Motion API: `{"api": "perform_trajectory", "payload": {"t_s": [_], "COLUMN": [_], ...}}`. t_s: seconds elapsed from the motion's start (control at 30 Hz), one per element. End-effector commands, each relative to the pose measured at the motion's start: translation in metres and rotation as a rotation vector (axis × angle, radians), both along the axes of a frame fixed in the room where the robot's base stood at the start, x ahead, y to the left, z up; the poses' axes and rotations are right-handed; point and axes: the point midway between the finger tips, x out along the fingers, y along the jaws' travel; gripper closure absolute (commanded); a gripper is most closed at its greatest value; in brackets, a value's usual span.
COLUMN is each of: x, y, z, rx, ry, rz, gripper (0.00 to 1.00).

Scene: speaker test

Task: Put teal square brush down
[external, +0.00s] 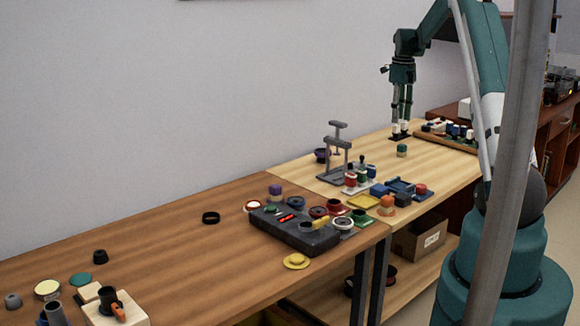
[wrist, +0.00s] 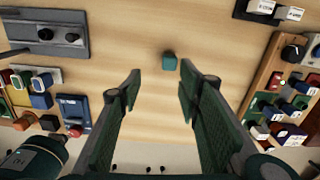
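A small teal square block (external: 402,150), which looks like the teal square brush, stands on the light wooden table (external: 450,166). In the wrist view the teal block (wrist: 169,62) appears beyond the fingertips, between their lines, nearer the right finger. My gripper (wrist: 160,80) is open, with a wide empty gap between its fingers. In the external view my gripper (external: 401,130) points down above the table, behind the block. The block is apart from the fingers. The exact height of the fingertips over the table is hard to tell.
A grey stand (external: 337,160) and several coloured blocks lie left of the teal block. A wooden tray (external: 452,142) of small pieces is to its right; the tray also shows in the wrist view (wrist: 262,75). The table around the block is bare.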

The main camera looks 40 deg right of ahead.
Motion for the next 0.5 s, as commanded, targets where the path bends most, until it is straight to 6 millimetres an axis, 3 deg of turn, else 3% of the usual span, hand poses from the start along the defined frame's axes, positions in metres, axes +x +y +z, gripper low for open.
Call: {"api": "perform_trajectory", "payload": {"t_s": [0.5], "x": [0.014], "y": [0.13], "z": [0.095], "rx": [-0.075], "ry": [-0.056], "rz": [0.457], "gripper": [0.66]}}
